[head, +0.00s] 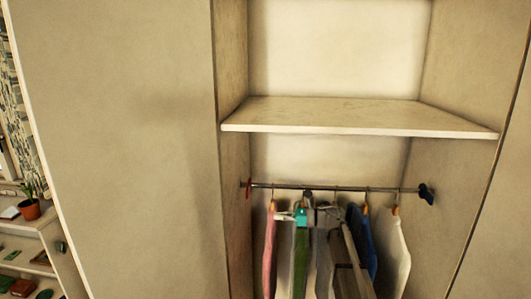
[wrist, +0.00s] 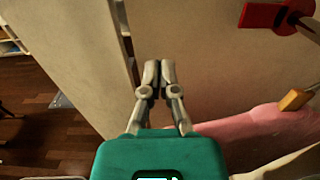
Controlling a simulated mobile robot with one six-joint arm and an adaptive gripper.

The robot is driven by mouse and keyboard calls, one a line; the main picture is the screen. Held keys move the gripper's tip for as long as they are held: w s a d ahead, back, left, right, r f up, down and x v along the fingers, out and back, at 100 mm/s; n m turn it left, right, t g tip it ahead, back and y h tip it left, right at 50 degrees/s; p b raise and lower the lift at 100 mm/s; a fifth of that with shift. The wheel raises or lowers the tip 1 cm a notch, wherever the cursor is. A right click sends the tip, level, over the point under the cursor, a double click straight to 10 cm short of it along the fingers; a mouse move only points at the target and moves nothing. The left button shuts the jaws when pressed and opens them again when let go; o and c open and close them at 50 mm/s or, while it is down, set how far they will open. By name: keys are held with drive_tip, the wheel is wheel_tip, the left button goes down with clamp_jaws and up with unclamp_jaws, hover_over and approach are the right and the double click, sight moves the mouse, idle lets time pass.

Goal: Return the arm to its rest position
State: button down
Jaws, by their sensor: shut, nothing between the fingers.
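My gripper (wrist: 158,74) is shut and empty in the wrist view, its two grey fingers together in front of its teal body. In the head view my gripper (head: 284,216) is small, among or in front of the hanging clothes just below the rail (head: 335,188); its exact depth is hard to tell. My arm rises from the lower middle and partly hides the clothes. A pink garment (head: 269,252) hangs at the left end of the row. It also shows close to the right of the fingers in the wrist view (wrist: 255,124).
The open wardrobe has a bare shelf (head: 355,114) above the rail. A blue garment (head: 362,235) and a white garment (head: 400,255) hang at the right. A red rail bracket (wrist: 270,16) is near my gripper. Wooden floor (wrist: 45,95) shows at the left.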

drive_tip(key=w+d+r+m+t+h, duration=0.2)
drive_tip(key=r+m+t, duration=0.1)
drive_tip(key=m+t, duration=0.45)
drive_tip(key=w+d+r+m+t+h, duration=0.2)
drive_tip(key=w+d+m+t, duration=0.1)
drive_tip(key=m+t, duration=0.5)
drive_tip(key=s+d+f+m+h, duration=0.1)
drive_tip(key=d+f+m+h, duration=0.1)
drive_tip(key=d+m+h, duration=0.6)
drive_tip(key=s+d+f+m+h, duration=0.1)
drive_tip(key=d+f+m+h, duration=0.2)
drive_tip(key=m+h, duration=0.65)
drive_tip(key=s+d+f+m+g, duration=0.2)
drive_tip(key=s+f+m+g, duration=0.8)
drive_tip(key=s+f+m, duration=0.45)
drive_tip(key=s+a+f+m+g+y, duration=0.1)
drive_tip(key=s+a+f+m+g, duration=0.1)
drive_tip(key=s, duration=0.6)
drive_tip(key=s+a+f+m+g+y, duration=0.2)
drive_tip(key=s+g, duration=0.3)
drive_tip(key=s, duration=0.3)
drive_tip(key=shift+a+m, duration=0.75)
drive_tip(key=shift+a, duration=0.15)
